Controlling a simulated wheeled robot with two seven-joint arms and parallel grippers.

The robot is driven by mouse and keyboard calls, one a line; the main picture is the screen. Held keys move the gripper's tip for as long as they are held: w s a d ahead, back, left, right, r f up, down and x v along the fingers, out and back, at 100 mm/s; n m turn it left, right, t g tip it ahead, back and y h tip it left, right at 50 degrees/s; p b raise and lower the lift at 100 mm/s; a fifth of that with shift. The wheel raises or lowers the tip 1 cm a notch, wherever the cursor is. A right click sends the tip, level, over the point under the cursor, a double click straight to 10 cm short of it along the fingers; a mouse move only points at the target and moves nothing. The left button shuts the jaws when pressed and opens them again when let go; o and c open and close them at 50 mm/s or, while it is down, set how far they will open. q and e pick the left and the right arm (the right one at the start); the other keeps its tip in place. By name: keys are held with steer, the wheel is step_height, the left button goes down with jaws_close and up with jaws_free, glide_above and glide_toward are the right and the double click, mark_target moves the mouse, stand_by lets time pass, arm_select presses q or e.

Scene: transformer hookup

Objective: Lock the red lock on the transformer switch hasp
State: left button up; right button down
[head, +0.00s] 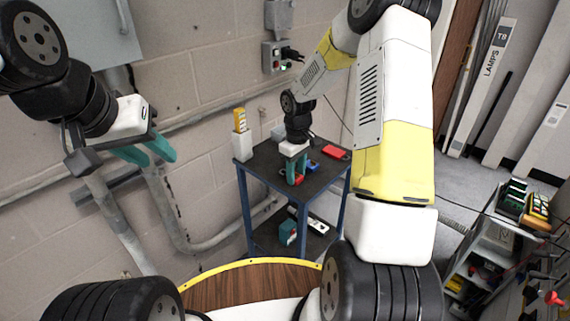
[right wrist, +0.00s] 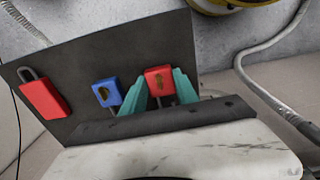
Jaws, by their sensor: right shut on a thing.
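My right gripper (head: 297,176) reaches down to the top of a dark cart. In the right wrist view its teal fingers (right wrist: 160,92) are shut on a red lock (right wrist: 159,79), one on each side of its body. The lock is still at the cart top; whether it touches it I cannot tell. A grey switch box (head: 272,60) with a black part (head: 292,54) on its right side is on the wall, well above the cart; its hasp is too small to make out. My left gripper (head: 146,152) is open and empty, in front of the wall at the left.
On the cart (head: 262,160), a blue lock (right wrist: 107,92) lies close beside the held lock, and another red lock (right wrist: 44,98) lies further left in the wrist view. A white-and-yellow object (head: 241,135) stands at the cart's left corner. Another loaded cart (head: 480,245) stands right.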

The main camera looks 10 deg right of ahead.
steer(key=shift+r, duration=3)
